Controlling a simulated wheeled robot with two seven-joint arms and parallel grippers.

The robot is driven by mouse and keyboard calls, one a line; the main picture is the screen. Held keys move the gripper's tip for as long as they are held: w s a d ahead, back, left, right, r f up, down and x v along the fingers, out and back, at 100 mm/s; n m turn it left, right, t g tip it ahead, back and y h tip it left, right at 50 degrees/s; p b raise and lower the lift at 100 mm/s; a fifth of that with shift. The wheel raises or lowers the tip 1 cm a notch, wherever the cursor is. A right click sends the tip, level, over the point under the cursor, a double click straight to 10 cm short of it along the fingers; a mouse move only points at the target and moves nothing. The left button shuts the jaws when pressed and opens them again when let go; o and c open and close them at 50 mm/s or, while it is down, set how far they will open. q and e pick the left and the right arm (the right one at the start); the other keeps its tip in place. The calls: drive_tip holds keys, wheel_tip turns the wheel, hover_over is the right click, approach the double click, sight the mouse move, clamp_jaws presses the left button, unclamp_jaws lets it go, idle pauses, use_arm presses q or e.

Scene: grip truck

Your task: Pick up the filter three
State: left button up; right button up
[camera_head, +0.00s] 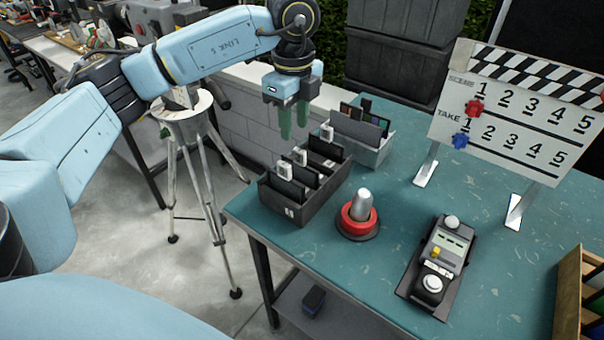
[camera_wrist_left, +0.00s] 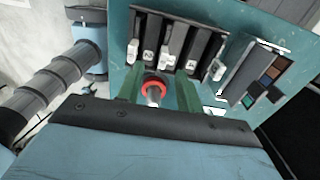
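Several dark filters with white tags stand upright in slots of a black box (camera_head: 296,209) on the teal table. One tagged filter (camera_head: 286,169) is near the box's middle and another (camera_head: 327,134) is at its far end. The tag marks are too small to tell surely which is filter three. The box also shows in the left wrist view (camera_wrist_left: 172,22). My left gripper (camera_head: 293,122) hangs above the far side of the box, fingers pointing down, open and empty. Its green fingers also show in the left wrist view (camera_wrist_left: 158,92). My right gripper is out of view.
A grey box (camera_head: 370,155) with dark and coloured cards stands behind the filter box. A red-ringed knob (camera_head: 358,214), a black device (camera_head: 437,262) and a large slate board (camera_head: 515,110) stand on the table (camera_head: 380,275). A tripod (camera_head: 195,150) stands left of it.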

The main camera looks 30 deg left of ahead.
sight(300, 150)
use_arm(q)
drive_tip(key=f, duration=0.4)
drive_tip(key=shift+w+d+f, duration=0.15)
drive_tip(key=shift+d+f, duration=0.1)
drive_tip(key=shift+f, duration=0.1)
drive_tip(key=shift+w+d+f, duration=0.1)
drive_tip(key=shift+f, duration=0.55)
drive_tip(key=shift+w+d+f, duration=0.1)
drive_tip(key=shift+f, duration=1.05)
drive_tip(key=c, duration=0.4)
clamp_jaws()
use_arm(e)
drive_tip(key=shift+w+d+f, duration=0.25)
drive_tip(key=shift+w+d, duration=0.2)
